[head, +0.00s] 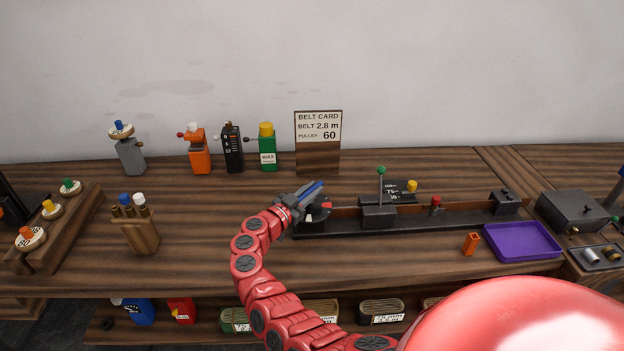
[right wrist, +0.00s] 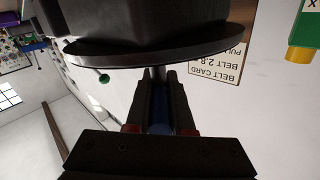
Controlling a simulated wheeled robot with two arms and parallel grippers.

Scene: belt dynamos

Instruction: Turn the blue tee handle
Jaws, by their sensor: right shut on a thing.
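The blue tee handle (head: 313,187) shows as a short blue bar at the left end of the long black belt rig (head: 400,225). My right gripper (head: 299,198) is at that end, shut on the handle. In the right wrist view the fingers (right wrist: 156,100) point at a dark round disc (right wrist: 160,46), with a bit of blue (right wrist: 160,128) between them. Much of the handle is hidden by the fingers. My left gripper is not in view.
A green-knobbed lever (head: 381,172) and a red knob (head: 435,201) stand on the rig. The belt card (head: 318,130) stands behind. An orange block (head: 470,244) and purple tray (head: 522,241) are at right.

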